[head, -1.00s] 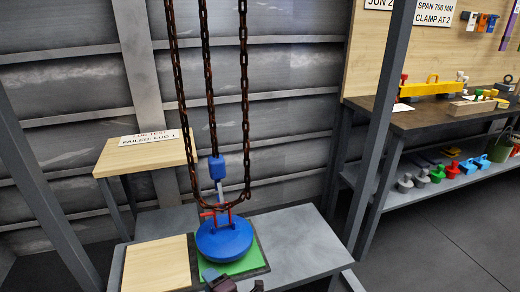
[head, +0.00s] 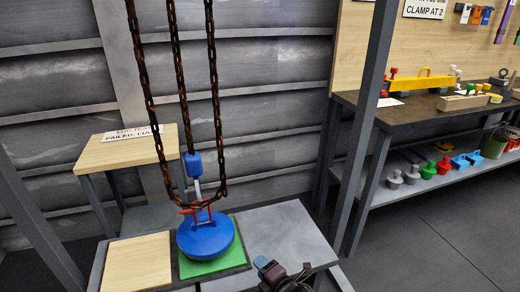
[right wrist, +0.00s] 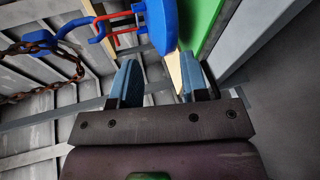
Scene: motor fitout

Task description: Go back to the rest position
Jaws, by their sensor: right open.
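My right gripper (head: 268,266) is at the bottom of the head view, just right of the round blue body (head: 205,237) and apart from it. In the right wrist view its two fingers stand apart, open with nothing between them (right wrist: 160,82). The blue body sits on a green mat (head: 238,258) on the grey bench. A red part stands on its top, below a blue hook block (head: 193,164) on a rusty chain. The blue body also shows at the top of the right wrist view (right wrist: 162,22), beyond the fingers. My left gripper is not in view.
Rusty chains (head: 216,100) hang over the bench, with a loop near the blue body. A wooden board (head: 137,262) lies left of it. A grey post (head: 362,130) stands to the right. A workbench (head: 400,118) with tools is behind it. The floor at right is clear.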

